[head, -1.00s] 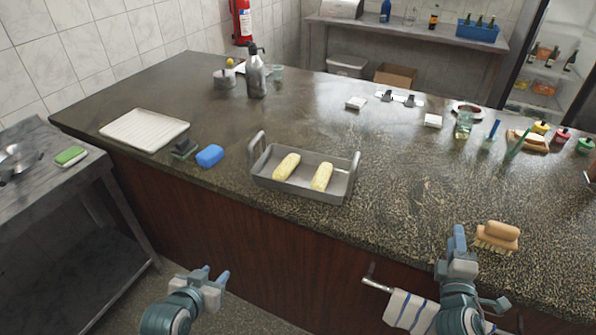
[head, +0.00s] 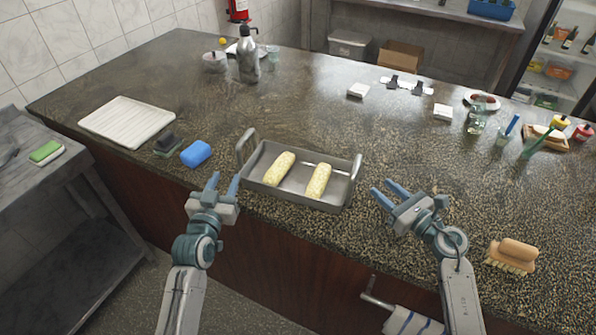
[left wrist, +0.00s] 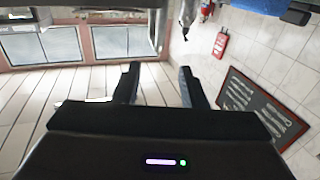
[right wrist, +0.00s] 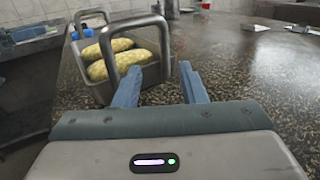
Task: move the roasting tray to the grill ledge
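The grey metal roasting tray (head: 296,195) sits on the dark stone counter with two yellow corn cobs (head: 318,181) in it and an upright handle at each end. My left gripper (head: 226,185) is open and empty, just left of and in front of the tray's left handle (head: 243,150). My right gripper (head: 388,196) is open and empty, to the right of the tray's right handle (head: 356,168). In the right wrist view that handle (right wrist: 134,50) stands just ahead of the open fingers (right wrist: 160,88). I cannot make out a grill ledge.
A blue sponge (head: 196,153) and a white ribbed tray (head: 127,122) lie to the left. A wooden brush (head: 514,254) lies at the right front. A metal bottle (head: 248,65) stands at the back.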

